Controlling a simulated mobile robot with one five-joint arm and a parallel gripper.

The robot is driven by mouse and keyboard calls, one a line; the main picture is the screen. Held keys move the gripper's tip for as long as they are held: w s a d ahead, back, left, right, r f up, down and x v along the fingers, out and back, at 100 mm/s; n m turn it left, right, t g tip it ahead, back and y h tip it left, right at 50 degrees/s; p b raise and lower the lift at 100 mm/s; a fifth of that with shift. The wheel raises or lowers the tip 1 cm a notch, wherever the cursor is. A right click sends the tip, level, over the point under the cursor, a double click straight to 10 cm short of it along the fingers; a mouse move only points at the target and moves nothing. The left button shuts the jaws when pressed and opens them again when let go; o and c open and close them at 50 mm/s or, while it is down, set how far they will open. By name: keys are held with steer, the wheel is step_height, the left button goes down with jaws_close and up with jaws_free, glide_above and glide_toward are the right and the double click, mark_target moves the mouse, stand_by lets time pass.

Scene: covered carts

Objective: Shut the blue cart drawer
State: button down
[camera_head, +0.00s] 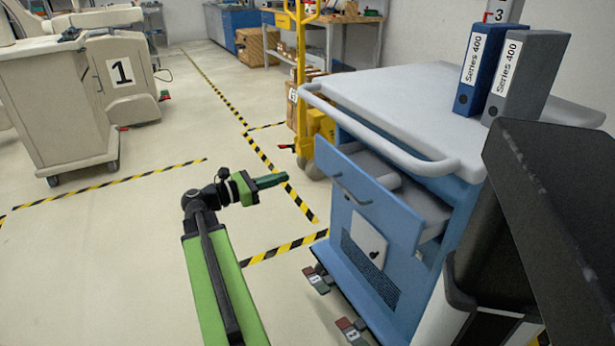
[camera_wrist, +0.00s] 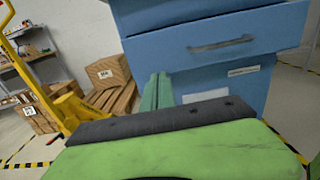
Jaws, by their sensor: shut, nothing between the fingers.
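The blue cart (camera_head: 400,270) stands on the right in the head view, with a grey top. Its upper drawer (camera_head: 366,197) is pulled out toward the left, and the gap behind its front shows. The drawer front has a grey bar handle (camera_head: 350,187), which also shows in the wrist view (camera_wrist: 220,44). My gripper (camera_head: 284,180) is shut and empty, to the left of the drawer front and apart from it. In the wrist view its green fingers (camera_wrist: 157,92) point toward the blue cart, below the drawer's handle.
A yellow pallet jack (camera_head: 303,90) and cardboard boxes (camera_wrist: 108,72) stand behind the cart. Two binders (camera_head: 500,75) stand on the cart top. A dark bin (camera_head: 560,200) is at the right. A beige cart (camera_head: 60,100) is at the left.

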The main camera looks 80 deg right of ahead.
mark_target(328, 164)
steer(key=x, duration=1.3)
steer(key=shift+s+d, duration=0.15)
steer(key=shift+d, duration=0.05)
